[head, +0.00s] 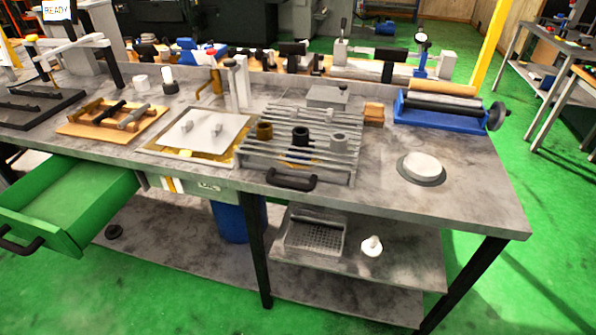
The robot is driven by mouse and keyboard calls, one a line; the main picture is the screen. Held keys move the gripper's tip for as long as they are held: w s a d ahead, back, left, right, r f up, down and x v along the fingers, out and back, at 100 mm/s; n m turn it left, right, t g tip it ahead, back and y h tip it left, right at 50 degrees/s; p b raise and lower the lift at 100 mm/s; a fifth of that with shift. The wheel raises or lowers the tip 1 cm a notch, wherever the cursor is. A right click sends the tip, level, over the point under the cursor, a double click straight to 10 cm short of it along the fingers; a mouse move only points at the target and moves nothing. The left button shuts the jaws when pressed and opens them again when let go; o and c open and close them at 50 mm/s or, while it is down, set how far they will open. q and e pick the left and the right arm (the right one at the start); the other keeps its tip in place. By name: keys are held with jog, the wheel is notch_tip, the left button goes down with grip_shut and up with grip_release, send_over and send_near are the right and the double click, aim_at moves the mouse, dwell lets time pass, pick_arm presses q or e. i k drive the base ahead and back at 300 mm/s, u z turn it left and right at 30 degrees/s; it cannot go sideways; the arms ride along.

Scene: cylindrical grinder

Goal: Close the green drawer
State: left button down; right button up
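The green drawer (75,198) is at the lower left in the head view. It is pulled out from under the grey workbench (450,185) and its inside looks empty. Its black handle (22,245) is on the front panel at the left edge of the picture, partly cut off. Neither of my grippers shows in the head view.
On the bench stand a slatted rack (300,150) with a black handle, a light plate (200,132), a wooden tray (112,118), a blue fixture (445,110) and a round disc (421,166). A blue bin (238,222) stands below. Green floor is free in front.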

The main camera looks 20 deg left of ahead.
aim_at(62, 204)
jog(key=u, duration=2.85)
jog(key=i, duration=1.15)
jog(key=z, duration=0.8)
